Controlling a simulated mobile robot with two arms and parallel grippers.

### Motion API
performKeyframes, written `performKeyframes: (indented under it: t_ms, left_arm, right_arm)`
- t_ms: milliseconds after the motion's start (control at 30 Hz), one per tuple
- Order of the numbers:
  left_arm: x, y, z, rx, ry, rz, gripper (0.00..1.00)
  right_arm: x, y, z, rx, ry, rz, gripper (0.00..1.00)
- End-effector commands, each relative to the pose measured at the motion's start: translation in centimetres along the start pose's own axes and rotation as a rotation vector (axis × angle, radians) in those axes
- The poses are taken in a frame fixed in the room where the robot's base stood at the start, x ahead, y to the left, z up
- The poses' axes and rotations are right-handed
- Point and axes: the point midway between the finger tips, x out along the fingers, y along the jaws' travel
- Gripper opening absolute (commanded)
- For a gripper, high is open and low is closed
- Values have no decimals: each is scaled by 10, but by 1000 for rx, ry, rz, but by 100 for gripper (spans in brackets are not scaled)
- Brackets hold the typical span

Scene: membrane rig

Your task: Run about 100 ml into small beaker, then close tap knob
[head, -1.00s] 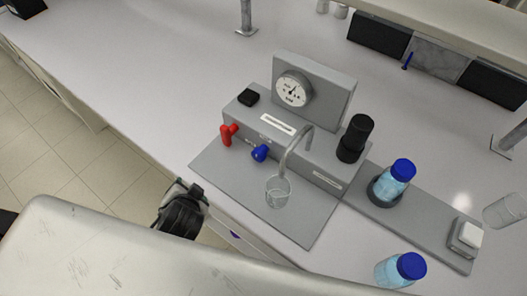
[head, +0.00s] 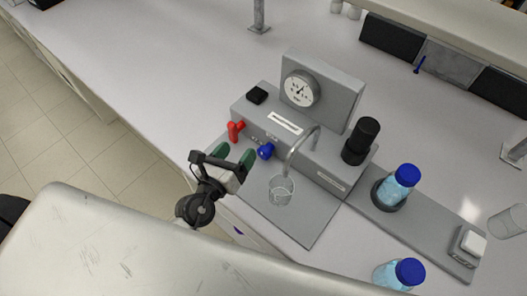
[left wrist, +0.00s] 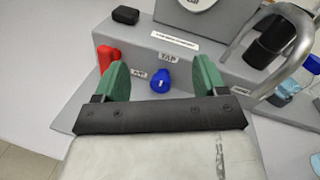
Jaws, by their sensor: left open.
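The grey rig (head: 262,112) carries a red knob (head: 235,131) and a blue knob (head: 265,151) on its front. My left gripper (head: 232,155) is open, in front of the knobs, and touches neither visibly. In the wrist view the blue knob shows between its green fingers. My right gripper is not in view.
A round gauge (head: 301,89) stands on the rig. To the right are a black cylinder (head: 361,141), a blue-capped bottle (head: 399,186) in a holder, another bottle (head: 400,274) in front, and a clear glass vessel (head: 507,221).

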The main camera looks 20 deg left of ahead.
Motion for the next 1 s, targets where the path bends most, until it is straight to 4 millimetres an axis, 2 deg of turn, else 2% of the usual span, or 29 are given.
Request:
performKeyframes:
  t_ms: [100,200,300,433,533,1000]
  left_arm:
    - [2,-2,-31,265,160,-50,72]
    - [0,1,-51,419,264,-73,72]
    - [-2,5,-62,509,328,-84,72]
    - [0,7,-68,547,356,-89,72]
    - [10,7,-71,547,356,-89,72]
    - [82,8,-98,544,354,-89,72]
  right_arm:
    - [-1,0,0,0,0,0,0]
    - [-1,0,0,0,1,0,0]
    - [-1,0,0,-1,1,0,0]
    - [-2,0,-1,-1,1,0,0]
    - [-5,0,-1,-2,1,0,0]
    - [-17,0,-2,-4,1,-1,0]
